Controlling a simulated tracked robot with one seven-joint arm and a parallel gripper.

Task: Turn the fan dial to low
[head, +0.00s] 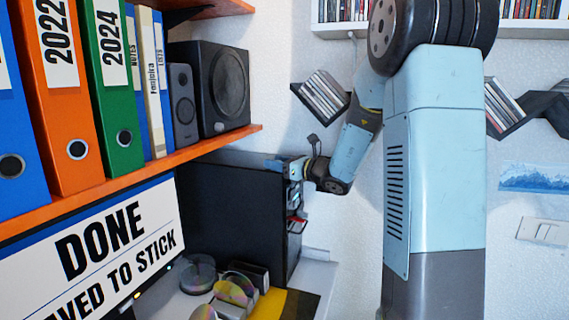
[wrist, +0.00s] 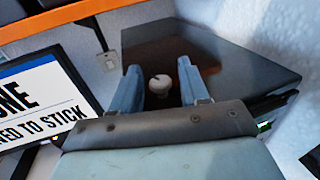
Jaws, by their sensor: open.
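The dial, a small cream-white round knob (wrist: 160,85) with a short dark mark on its upper left, shows in the wrist view. My gripper (wrist: 160,68) is open, with one blue-grey finger on either side of the knob. A gap shows on both sides of the knob, and I see no clear contact. The knob appears to belong to the black computer case (wrist: 240,60). In the head view my gripper (head: 274,162) is at the upper front corner of the black case (head: 230,205). The dial cannot be made out there. I cannot read any setting labels.
An orange shelf (head: 130,177) with binders and black speakers (head: 222,88) runs above the case. A monitor (head: 95,240) stands at the left. Loose discs (head: 198,274) lie on the desk. A wall shelf with cases (head: 323,97) is behind my arm.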

